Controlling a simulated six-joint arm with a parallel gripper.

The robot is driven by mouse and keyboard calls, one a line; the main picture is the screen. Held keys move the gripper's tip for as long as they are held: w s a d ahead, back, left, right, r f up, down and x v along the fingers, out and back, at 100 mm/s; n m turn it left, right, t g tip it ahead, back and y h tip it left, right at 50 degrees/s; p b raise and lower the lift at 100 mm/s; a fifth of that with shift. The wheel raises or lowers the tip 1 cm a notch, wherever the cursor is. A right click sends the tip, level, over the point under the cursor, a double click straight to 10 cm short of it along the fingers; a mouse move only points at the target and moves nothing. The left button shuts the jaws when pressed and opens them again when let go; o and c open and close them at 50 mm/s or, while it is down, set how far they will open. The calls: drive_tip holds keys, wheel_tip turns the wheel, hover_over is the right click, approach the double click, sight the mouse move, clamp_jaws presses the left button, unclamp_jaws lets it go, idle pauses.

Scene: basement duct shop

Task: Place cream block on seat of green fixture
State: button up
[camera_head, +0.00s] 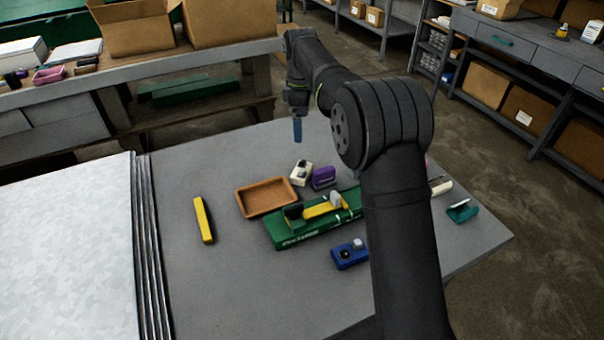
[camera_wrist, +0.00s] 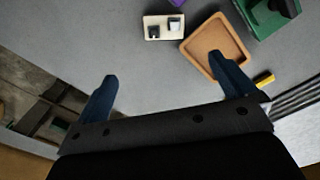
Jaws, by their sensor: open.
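The cream block (camera_head: 301,173) lies on the grey table beside the brown tray, with a dark knob and a lighter knob on top. It also shows in the wrist view (camera_wrist: 164,36), apart from my fingers. The green fixture (camera_head: 298,238) lies on the table in front of the tray, with a dark upright piece, a yellow piece and a grey knob on top. Its seat cannot be made out clearly. A corner of the fixture shows in the wrist view (camera_wrist: 266,28). My gripper (camera_head: 297,130) is open and empty, above the table's far side; its blue fingers (camera_wrist: 168,86) are spread.
A brown tray (camera_head: 246,207), a purple block (camera_head: 323,178) and a blue block (camera_head: 350,255) stand around the fixture. A yellow bar (camera_head: 203,219) lies left. A teal item (camera_head: 462,211) lies right. Stacked sheets (camera_head: 68,245) cover the left side. My arm hides the fixture's right end.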

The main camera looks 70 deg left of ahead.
drive_tip(key=m, duration=0.2)
hover_over(302, 165)
drive_tip(key=f, duration=1.1)
drive_tip(key=shift+s+d, duration=0.15)
drive_tip(key=shift+d, duration=0.1)
drive_tip(key=shift+s+d+f, duration=0.1)
drive_tip(key=shift+d+f, duration=0.1)
drive_tip(key=shift+f, duration=1.25)
drive_tip(key=shift+d+f, duration=0.15)
drive_tip(key=shift+f, duration=1.25)
drive_tip(key=shift+r, duration=0.1)
drive_tip(key=c, duration=1.4)
